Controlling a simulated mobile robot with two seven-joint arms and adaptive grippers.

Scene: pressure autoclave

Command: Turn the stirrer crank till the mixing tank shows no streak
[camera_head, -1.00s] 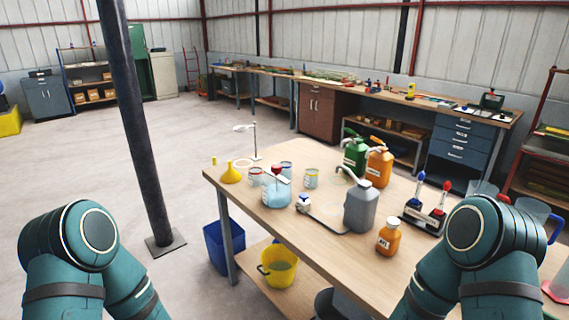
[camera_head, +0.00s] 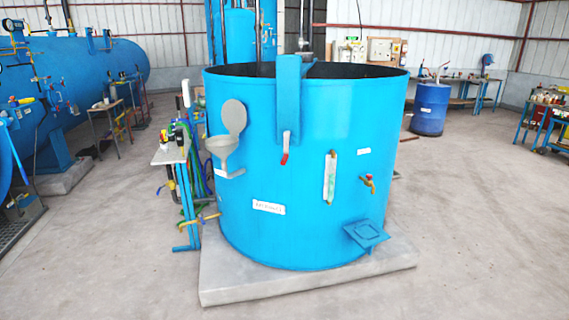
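A large blue open-topped tank (camera_head: 240,185) stands in the middle, likely the mixing tank. A dark shaft (camera_head: 304,35) rises over its rim. A blue housing (camera_head: 289,95) is fixed to its front at the top. A small handle with a red grip (camera_head: 285,158) hangs below it; I cannot tell whether this is the stirrer crank. A pale upright gauge strip (camera_head: 330,178) sits on the tank's front. The tank's contents are hidden by its wall, so I see no streak. Neither of my grippers is in view.
The tank stands on a concrete plinth (camera_head: 320,283). A grey funnel-like cup (camera_head: 222,150), a tap (camera_head: 368,184) and a blue flap (camera_head: 366,234) stick out from it. A small table (camera_head: 170,154) stands at its left. The floor in front is clear.

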